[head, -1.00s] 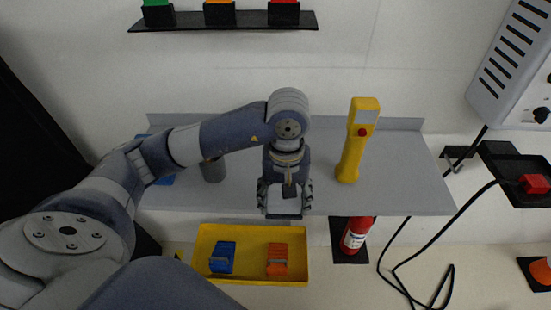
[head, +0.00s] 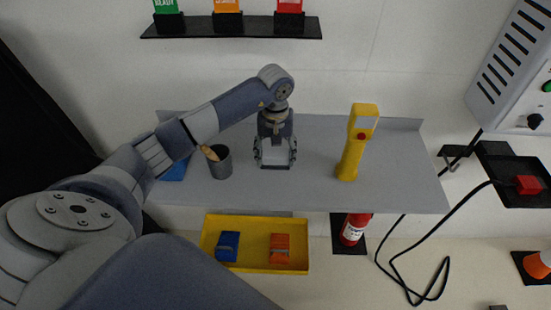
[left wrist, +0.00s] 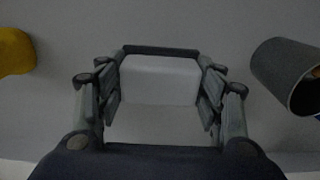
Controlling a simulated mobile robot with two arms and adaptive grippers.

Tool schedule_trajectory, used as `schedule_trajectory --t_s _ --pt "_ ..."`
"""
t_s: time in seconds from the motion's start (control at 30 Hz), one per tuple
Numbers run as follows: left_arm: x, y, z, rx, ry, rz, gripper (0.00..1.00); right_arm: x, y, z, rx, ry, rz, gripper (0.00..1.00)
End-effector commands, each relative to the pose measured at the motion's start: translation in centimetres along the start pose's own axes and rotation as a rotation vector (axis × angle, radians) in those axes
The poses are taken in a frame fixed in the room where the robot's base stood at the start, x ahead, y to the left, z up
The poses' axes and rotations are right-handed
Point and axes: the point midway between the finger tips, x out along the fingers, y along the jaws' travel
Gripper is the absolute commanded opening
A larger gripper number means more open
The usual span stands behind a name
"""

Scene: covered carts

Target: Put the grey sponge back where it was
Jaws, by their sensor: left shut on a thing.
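My left gripper (head: 275,160) is over the grey shelf (head: 315,190), between the grey cup (head: 221,164) and the yellow hand-held device (head: 351,150). It is shut on the grey sponge, a pale block (left wrist: 160,82) between the fingers in the left wrist view, with a dark strip along its far edge. My right gripper is in neither view.
The cup holds a wooden-handled tool. A blue thing (head: 175,171) lies left of it, partly behind my arm. A yellow tray (head: 257,263) with blue and orange items is below the shelf. A red extinguisher (head: 354,229) is lower right.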

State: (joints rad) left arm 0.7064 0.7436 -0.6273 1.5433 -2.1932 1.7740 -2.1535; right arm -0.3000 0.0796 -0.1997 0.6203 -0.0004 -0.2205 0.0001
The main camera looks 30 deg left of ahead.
Motion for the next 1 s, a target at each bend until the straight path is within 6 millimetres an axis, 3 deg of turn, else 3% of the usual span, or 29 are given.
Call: schedule_trajectory --t_s 0.03,0.2,0.6,0.63,0.7,1.0 --pt "0.7 0.1 0.6 0.003 -0.013 -0.004 0.4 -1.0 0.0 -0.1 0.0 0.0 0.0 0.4" --pt "2.6 0.0 0.4 0.003 -0.008 -0.003 0.4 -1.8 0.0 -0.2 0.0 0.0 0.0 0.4" --pt "3.3 0.0 0.3 0.003 -0.005 -0.003 0.4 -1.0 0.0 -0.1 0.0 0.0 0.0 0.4" --pt "3.2 0.0 0.3 0.003 -0.005 -0.003 0.67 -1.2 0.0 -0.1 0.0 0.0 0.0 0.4" --pt "3.1 0.0 0.4 0.003 -0.006 -0.003 0.82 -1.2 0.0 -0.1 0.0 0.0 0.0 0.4" --pt "3.1 0.0 0.4 0.004 -0.006 -0.003 0.82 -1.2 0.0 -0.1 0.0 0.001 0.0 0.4"
